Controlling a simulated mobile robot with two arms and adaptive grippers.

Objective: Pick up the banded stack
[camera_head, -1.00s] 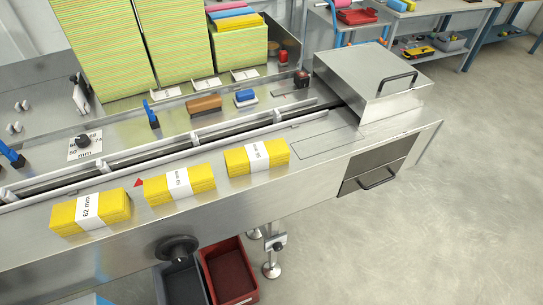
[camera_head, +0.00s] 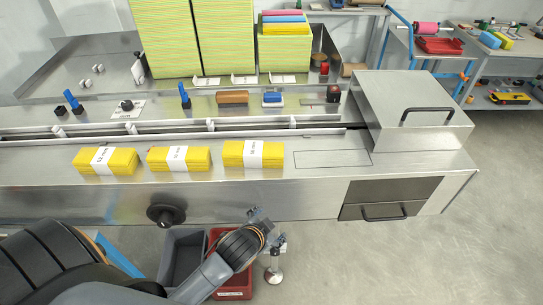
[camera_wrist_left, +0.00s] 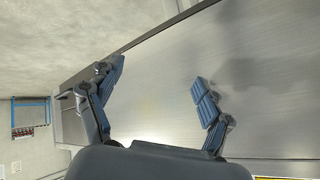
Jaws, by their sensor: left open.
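Three yellow stacks with white paper bands lie in a row on the steel ledge of the machine: a left stack (camera_head: 105,161), a middle stack (camera_head: 179,158) and a right stack (camera_head: 254,154). My left gripper (camera_head: 262,219) is in front of the ledge, nearer the camera and below the right stack in the picture. It is apart from all the stacks. In the left wrist view my left gripper (camera_wrist_left: 157,88) has its fingers spread with nothing between them. My right gripper is not in view.
A guide channel (camera_head: 210,126) runs behind the stacks. A steel cover box (camera_head: 412,105) stands at the right end. A black knob (camera_head: 166,215) sticks out of the front face. A grey bin (camera_head: 184,250) and a red bin (camera_head: 232,286) stand below.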

